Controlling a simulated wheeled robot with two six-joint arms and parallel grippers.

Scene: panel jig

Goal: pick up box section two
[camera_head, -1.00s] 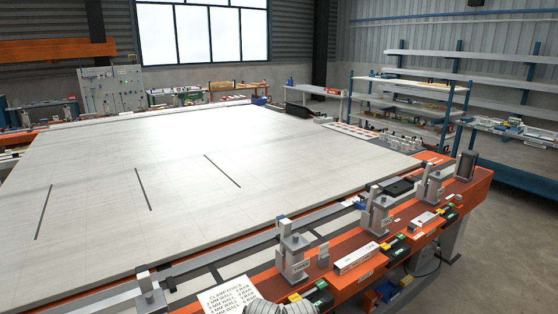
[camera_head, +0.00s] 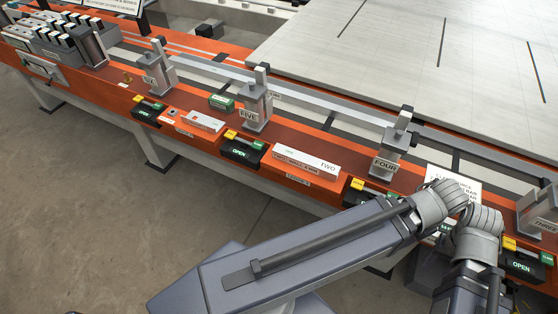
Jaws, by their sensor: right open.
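Box section two (camera_head: 306,162) is a long white bar with a "TWO" label and red lettering on its front. It lies flat on the orange rail (camera_head: 190,95), between the clamp posts marked FIVE (camera_head: 256,108) and FOUR (camera_head: 388,140). Nothing is touching it from above. My right arm (camera_head: 320,255) crosses the lower right, with its bend (camera_head: 460,205) to the right of the bar and in front of the rail. My right gripper is open and apart from the bar; its fingertips cannot be made out clearly. My left gripper is out of view.
A shorter white piece (camera_head: 203,121) lies left of post FIVE. Black boxes with green OPEN labels (camera_head: 243,148) line the front edge. Another clamp post (camera_head: 158,72) stands further left. A large pale panel (camera_head: 430,60) lies behind. The floor in front is clear.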

